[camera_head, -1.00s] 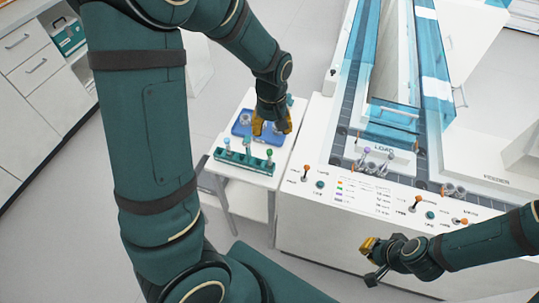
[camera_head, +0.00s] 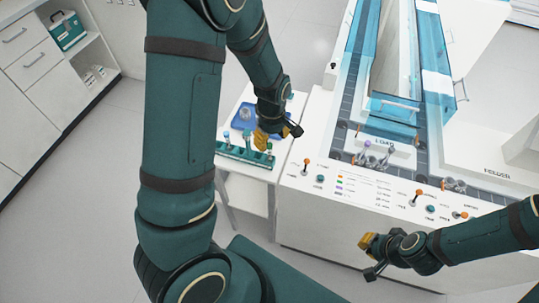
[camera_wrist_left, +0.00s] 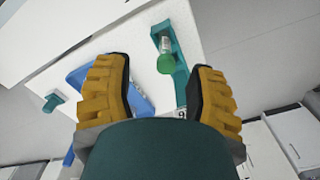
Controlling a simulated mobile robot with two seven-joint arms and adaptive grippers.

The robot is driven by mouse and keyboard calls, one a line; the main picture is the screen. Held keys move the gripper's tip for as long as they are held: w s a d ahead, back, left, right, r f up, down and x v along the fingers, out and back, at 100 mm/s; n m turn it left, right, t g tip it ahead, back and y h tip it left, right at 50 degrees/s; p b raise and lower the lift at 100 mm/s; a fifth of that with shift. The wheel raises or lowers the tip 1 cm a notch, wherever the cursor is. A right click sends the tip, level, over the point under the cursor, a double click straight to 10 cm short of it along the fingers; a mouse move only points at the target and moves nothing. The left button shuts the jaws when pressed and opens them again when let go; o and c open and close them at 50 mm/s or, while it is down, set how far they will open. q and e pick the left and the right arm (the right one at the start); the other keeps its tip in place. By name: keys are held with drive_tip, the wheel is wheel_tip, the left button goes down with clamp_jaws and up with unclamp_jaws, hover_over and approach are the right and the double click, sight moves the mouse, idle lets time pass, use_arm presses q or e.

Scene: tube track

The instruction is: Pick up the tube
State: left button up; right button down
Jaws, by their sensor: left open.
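A teal tube rack (camera_head: 238,156) stands on a small white side table, with several capped tubes upright in it. In the left wrist view, a green-capped tube (camera_wrist_left: 165,56) stands in the teal rack (camera_wrist_left: 182,78), between and beyond my fingers. My left gripper (camera_head: 268,138) is above the rack's right part in the head view. In the left wrist view my left gripper (camera_wrist_left: 158,72) is open and empty. It partly hides the rack's contents in the head view. My right gripper (camera_head: 370,256) is in front of the white machine, away from the rack; its jaw opening is unclear.
A blue tray (camera_head: 241,116) lies behind the rack, partly hidden by my left arm. The white machine (camera_head: 300,215) with levers, a track and blue clear covers (camera_head: 395,112) stands close to the table's right. Drawers (camera_head: 42,68) stand at far left.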

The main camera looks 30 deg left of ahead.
sight(270, 145)
use_arm(q)
drive_tip(key=shift+s+a+f+b, duration=0.15)
drive_tip(key=shift+f+b, duration=0.15)
drive_tip(key=shift+f, duration=1.05)
drive_tip(key=shift+s+a+f+b, duration=0.1)
drive_tip(key=shift+f+b, duration=0.2)
drive_tip(key=shift+f, duration=1.05)
clamp_jaws()
